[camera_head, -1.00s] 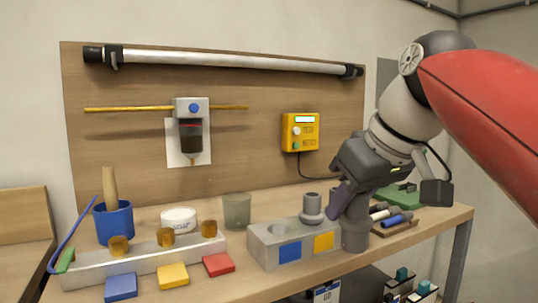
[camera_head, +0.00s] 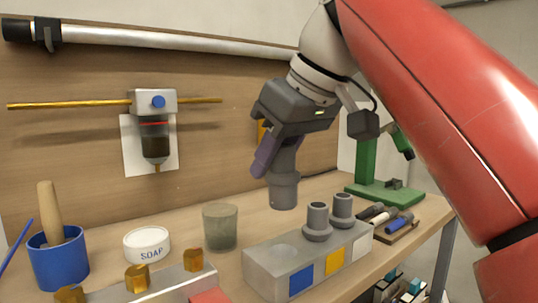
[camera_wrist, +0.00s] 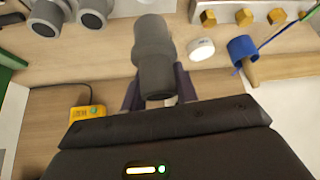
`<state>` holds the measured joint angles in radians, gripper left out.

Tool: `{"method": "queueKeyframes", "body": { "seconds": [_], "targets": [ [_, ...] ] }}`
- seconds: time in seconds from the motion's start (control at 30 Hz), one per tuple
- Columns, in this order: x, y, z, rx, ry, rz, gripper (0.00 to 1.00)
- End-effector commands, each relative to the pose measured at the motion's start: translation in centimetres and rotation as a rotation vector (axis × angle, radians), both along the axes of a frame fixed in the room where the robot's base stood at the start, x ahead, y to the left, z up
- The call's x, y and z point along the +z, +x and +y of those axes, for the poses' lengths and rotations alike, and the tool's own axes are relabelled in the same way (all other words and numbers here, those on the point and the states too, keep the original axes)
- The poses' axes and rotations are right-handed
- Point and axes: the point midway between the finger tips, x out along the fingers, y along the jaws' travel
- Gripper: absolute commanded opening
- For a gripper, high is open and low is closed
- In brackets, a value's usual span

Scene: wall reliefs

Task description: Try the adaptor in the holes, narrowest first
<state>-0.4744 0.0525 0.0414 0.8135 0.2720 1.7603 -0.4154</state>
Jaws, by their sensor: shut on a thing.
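My gripper (camera_head: 275,158) is shut on a grey stepped cylindrical adaptor (camera_head: 284,190), held upright above the bench, above and behind the block. The adaptor also shows between my fingers in the wrist view (camera_wrist: 154,60). The grey block (camera_head: 262,272) has blue, yellow and white patches on its front. Two grey flanged tubes stand on the block, one (camera_head: 318,222) above the yellow patch and one (camera_head: 342,209) above the white. How deep they sit is hidden.
A grey-green cup (camera_head: 220,228) and a soap tub (camera_head: 147,245) stand left of the block. A blue pot (camera_head: 60,262) is farther left. A green stand (camera_head: 385,192) and a tray of markers (camera_head: 400,230) are right. A dispenser (camera_head: 155,130) hangs on the board.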

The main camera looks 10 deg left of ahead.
Motion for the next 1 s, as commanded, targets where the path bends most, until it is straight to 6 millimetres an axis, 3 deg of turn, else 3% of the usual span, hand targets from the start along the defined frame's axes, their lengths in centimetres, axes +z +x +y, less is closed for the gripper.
{"method": "queueKeyframes", "body": {
  "seconds": [0.23,0.8,1.0],
  "targets": [
    [0.0,-0.2,-0.3,-0.006,0.026,0.000,0.07],
    [-5.0,-0.2,-0.2,-0.004,0.023,0.000,0.07],
    [-5.8,-0.1,-0.2,-0.004,0.023,0.000,0.07]
  ]
}}
